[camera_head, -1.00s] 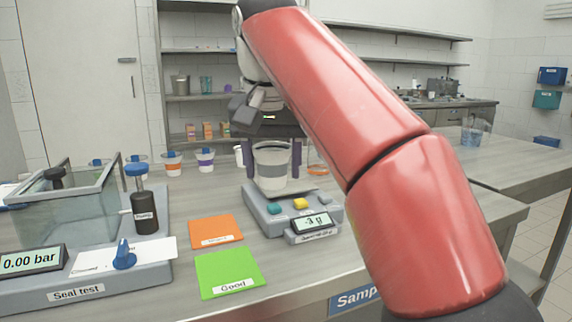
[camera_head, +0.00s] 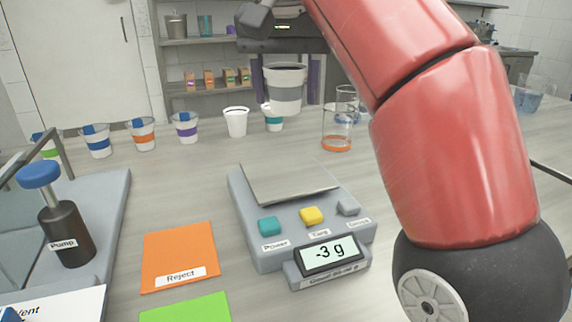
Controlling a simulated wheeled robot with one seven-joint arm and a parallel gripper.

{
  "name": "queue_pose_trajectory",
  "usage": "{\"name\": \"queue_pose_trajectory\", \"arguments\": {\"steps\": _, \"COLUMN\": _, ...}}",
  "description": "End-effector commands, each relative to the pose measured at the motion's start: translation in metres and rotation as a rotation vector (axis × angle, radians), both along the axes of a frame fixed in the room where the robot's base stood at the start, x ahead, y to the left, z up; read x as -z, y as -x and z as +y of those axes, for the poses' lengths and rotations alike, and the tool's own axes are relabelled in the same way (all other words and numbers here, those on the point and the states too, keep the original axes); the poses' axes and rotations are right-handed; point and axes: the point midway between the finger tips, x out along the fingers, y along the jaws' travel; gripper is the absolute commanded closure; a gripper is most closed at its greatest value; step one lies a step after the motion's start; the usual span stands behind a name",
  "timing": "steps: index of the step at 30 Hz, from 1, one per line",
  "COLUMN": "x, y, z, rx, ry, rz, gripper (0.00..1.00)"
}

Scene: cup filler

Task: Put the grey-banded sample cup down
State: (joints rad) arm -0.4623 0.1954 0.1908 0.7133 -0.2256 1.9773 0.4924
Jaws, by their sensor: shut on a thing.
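The cup is upright and raised, above and behind the scale (camera_head: 300,220) in the picture. The scale's metal plate (camera_head: 290,180) is bare and its display reads -3 g. An orange Reject mat (camera_head: 180,250) and a green mat (camera_head: 187,310) lie left of the scale, both empty in the visible parts.
Several cups with coloured bands, such as the orange-banded one (camera_head: 142,134), stand along the back left. A white cup (camera_head: 236,122), a teal-banded cup (camera_head: 272,120) and a glass with an orange base (camera_head: 337,130) stand behind the scale.

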Motion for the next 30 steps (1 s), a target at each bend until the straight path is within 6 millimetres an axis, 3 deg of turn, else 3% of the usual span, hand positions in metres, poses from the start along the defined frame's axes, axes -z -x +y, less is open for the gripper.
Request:
{"name": "queue_pose_trajectory", "arguments": {"steps": 17, "x": 0.062, "y": 0.0, "z": -0.001, "rx": 0.001, "ry": 0.0, "rz": 0.002, "gripper": 0.7}}
{"name": "queue_pose_trajectory", "arguments": {"steps": 22, "x": 0.089, "y": 0.001, "z": -0.001, "rx": 0.001, "ry": 0.001, "rz": 0.002, "gripper": 0.7}}
{"name": "queue_pose_trajectory", "arguments": {"steps": 30, "x": 0.095, "y": 0.0, "z": -0.001, "rx": 0.001, "ry": -0.001, "rz": 0.0, "gripper": 0.7}}
